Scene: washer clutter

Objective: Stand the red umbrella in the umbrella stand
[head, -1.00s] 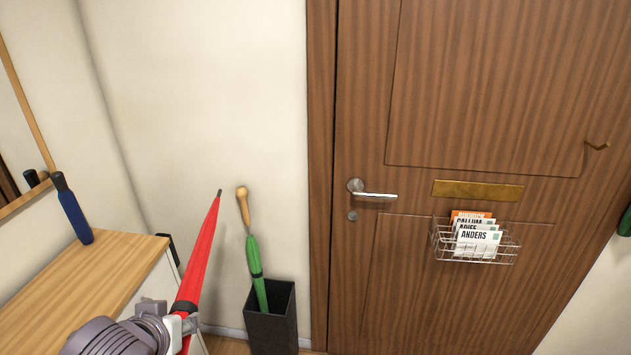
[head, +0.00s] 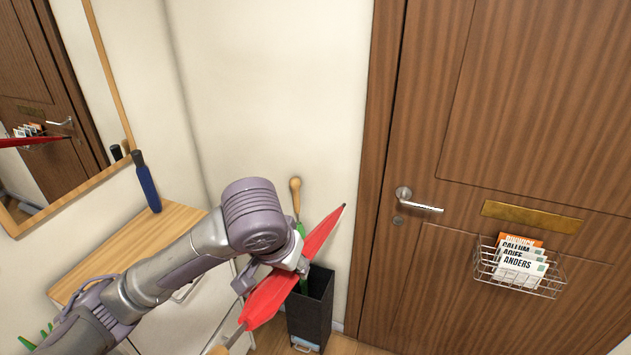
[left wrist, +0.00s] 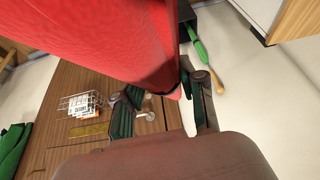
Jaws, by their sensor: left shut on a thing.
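The red umbrella (head: 266,300) is held tilted, its dark tip up to the right and its wooden handle down to the left. My left gripper (head: 300,266) is shut on it in the head view. In the left wrist view the red canopy (left wrist: 110,35) fills the top left beside my left gripper's fingers (left wrist: 160,100). The black umbrella stand (head: 312,318) is on the floor by the wall, behind and right of the umbrella. A green umbrella with a wooden knob (head: 295,185) is in the stand, partly hidden by my arm. My right gripper is out of view.
A wooden-topped cabinet (head: 180,218) with a blue folded umbrella (head: 147,186) is at the left, under a mirror (head: 50,90). The door (head: 480,110) with its handle (head: 420,206) and wire letter basket (head: 520,282) is at the right.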

